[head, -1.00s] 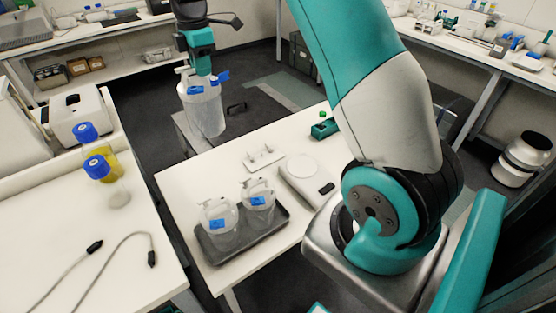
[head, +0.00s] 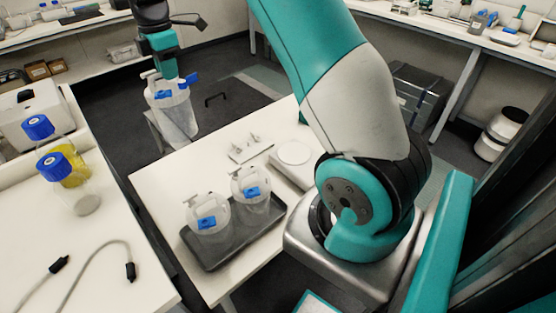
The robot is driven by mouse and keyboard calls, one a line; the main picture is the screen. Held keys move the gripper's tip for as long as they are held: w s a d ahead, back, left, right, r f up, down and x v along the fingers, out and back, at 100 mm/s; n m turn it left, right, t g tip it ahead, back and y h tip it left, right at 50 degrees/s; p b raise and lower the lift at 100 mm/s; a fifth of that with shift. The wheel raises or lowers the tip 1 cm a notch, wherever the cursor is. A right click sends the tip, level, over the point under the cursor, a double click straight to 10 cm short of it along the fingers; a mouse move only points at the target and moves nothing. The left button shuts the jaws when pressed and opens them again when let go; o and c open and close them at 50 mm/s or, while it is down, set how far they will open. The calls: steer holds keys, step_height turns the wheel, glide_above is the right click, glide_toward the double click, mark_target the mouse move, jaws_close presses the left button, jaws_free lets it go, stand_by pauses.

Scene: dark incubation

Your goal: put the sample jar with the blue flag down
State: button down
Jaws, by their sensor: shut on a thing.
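The held sample jar (head: 176,118) is clear with a pale lid and hangs off the far left end of the white table. A blue flag (head: 192,79) sticks out to the right at its top, and a blue label shows on its front. My gripper (head: 168,82) is shut on the jar's top; its fingertips are partly hidden by the lid and flag. The jar looks slightly tilted in the picture.
A dark tray (head: 213,262) on the white table (head: 147,187) holds two similar jars with blue labels, left (head: 208,216) and right (head: 250,190). A small white rack (head: 250,150) and a round-plated device (head: 293,155) stand behind. Blue-capped bottles stand on the left bench.

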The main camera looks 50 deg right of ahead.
step_height(320, 180, down, 21)
steer(key=p, duration=0.4)
stand_by(0.5)
steer(key=c, duration=1.2)
jaws_free()
steer(key=shift+f, duration=0.1)
steer(key=shift+o, duration=0.2)
